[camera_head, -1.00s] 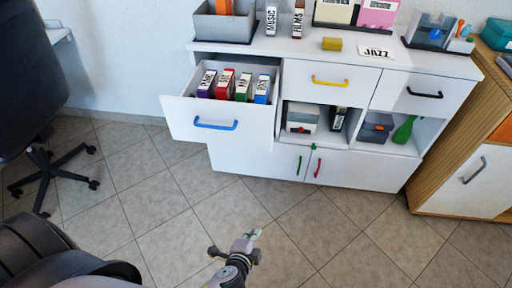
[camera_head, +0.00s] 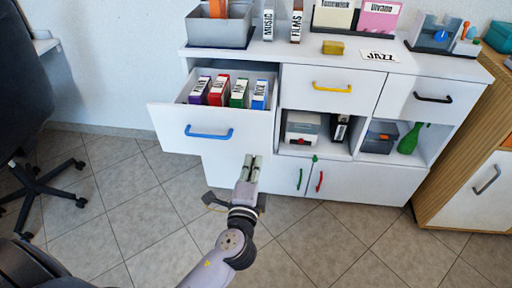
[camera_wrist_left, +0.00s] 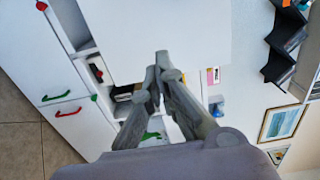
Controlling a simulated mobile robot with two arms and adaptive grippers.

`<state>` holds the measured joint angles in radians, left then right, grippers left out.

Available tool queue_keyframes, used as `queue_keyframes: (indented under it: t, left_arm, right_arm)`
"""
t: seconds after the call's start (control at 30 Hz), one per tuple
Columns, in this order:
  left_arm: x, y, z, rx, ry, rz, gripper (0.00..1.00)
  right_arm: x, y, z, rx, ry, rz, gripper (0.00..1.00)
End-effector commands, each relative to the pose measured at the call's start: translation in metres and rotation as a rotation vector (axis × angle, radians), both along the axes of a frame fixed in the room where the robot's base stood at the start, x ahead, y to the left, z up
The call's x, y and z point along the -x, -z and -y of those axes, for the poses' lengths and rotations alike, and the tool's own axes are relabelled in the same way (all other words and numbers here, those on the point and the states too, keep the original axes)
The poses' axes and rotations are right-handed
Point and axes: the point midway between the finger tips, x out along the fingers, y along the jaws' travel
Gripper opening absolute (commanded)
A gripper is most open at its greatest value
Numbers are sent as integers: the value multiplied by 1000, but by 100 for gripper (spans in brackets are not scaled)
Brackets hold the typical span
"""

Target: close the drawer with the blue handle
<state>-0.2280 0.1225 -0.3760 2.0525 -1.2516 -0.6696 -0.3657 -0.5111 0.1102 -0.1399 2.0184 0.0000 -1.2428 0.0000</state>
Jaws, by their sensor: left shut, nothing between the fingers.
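The drawer (camera_head: 168,128) with the blue handle (camera_head: 209,132) is pulled out at the upper left of the white cabinet in the head view. Several labelled boxes (camera_head: 219,90) in purple, red, green and blue stand inside it. My left gripper (camera_head: 250,160) is in front of the cabinet, to the right of the blue handle and a little lower in the picture. Its fingers are together and empty. In the left wrist view the shut fingertips (camera_wrist_left: 160,58) are in front of a plain white panel; I cannot tell whether they touch it. My right gripper does not show.
The white cabinet (camera_head: 370,65) has a yellow handle (camera_head: 332,87), a black handle (camera_head: 433,98), and green and red door handles below. A dark office chair (camera_head: 30,110) stands at the left. A wooden cabinet (camera_head: 465,150) stands at the right.

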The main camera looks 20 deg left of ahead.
Motion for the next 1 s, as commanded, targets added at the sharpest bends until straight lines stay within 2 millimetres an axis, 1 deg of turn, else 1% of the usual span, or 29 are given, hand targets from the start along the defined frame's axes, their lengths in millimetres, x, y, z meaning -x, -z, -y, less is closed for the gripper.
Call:
queue_keyframes:
  t: [0.03, 0.1, 0.2, 0.3, 0.47, 0.87, 1.0]
  left_arm:
    - [-11, -2, -3, -2, 0, 3, 0]
    - [-23, -1, -5, -2, 1, 1, 0]
    - [-37, -1, -9, -1, 0, 1, 0]
    - [-46, 0, -11, -1, 1, 0, 0]
    - [-53, 1, -13, -1, 1, -2, 0]
    - [-54, 1, -13, 0, 1, -2, 0]
    - [-60, 0, -14, 1, 1, 0, 0]
  right_arm:
    - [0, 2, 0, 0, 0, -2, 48]
    - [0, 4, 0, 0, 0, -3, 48]
    - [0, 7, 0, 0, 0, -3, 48]
    - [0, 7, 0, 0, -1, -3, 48]
    - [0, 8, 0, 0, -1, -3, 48]
    - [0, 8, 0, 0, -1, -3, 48]
    - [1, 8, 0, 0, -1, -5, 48]
